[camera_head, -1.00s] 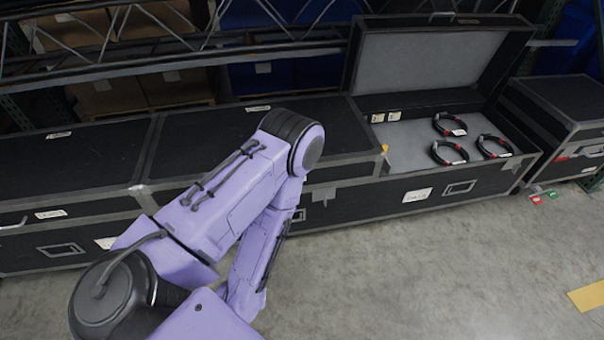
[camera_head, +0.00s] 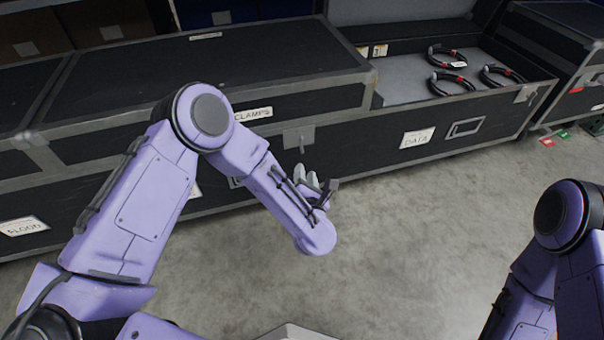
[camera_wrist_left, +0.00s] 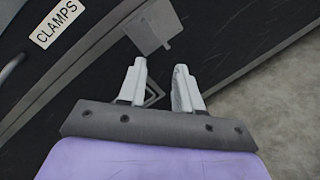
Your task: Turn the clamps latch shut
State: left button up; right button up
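The clamps case (camera_head: 265,96) is a black case with grey edging and a closed lid, labelled CLAMPS (camera_head: 253,114). Its latch (camera_head: 298,138) is a grey plate on the front face, right of the label. In the left wrist view the latch (camera_wrist_left: 153,32) looks turned at an angle, just beyond the fingertips. My left gripper (camera_head: 314,180) is in front of and below the latch, apart from it. In the left wrist view its two pale fingers (camera_wrist_left: 160,70) are spread with nothing between them. My right arm shows at the right edge, but its gripper is out of view.
The open data case (camera_head: 400,150) stands to the right and holds several black cable coils (camera_head: 450,83). Another black case (camera_head: 560,50) stands at the far right. A case labelled FLOOD (camera_head: 22,227) is at left. The grey floor (camera_head: 420,240) in front is clear.

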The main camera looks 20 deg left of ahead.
aim_at(303, 144)
pick_arm(q)
jog(key=w+a+n+y+b, duration=0.1)
jog(key=w+n+b, duration=0.2)
jog(key=w, duration=0.1)
jog(key=w+a+n+y+b, duration=0.1)
jog(key=w+a+n+b, duration=0.1)
jog(key=w+n+b, duration=0.1)
jog(key=w+a+n+y+b, duration=0.1)
jog(key=w+n+y+b, duration=0.1)
jog(key=w+n, duration=0.3)
jog(key=shift+a+f+b, duration=0.15)
jog(key=shift+a+b, duration=0.1)
jog(key=shift+b, duration=0.3)
jog(key=shift+w+a, duration=0.25)
jog(key=shift+w, duration=0.15)
grip_shut()
pick_arm(e)
jog(key=s+f+n+g+y, duration=0.1)
jog(key=s+f+n+g, duration=0.2)
jog(key=f, duration=0.7)
jog(key=s+g, duration=0.1)
jog(key=s, duration=0.1)
jog(key=shift+s+d+f+n+g, duration=0.15)
jog(key=shift+s+d+n+g, duration=0.15)
jog(key=shift+s+d, duration=0.05)
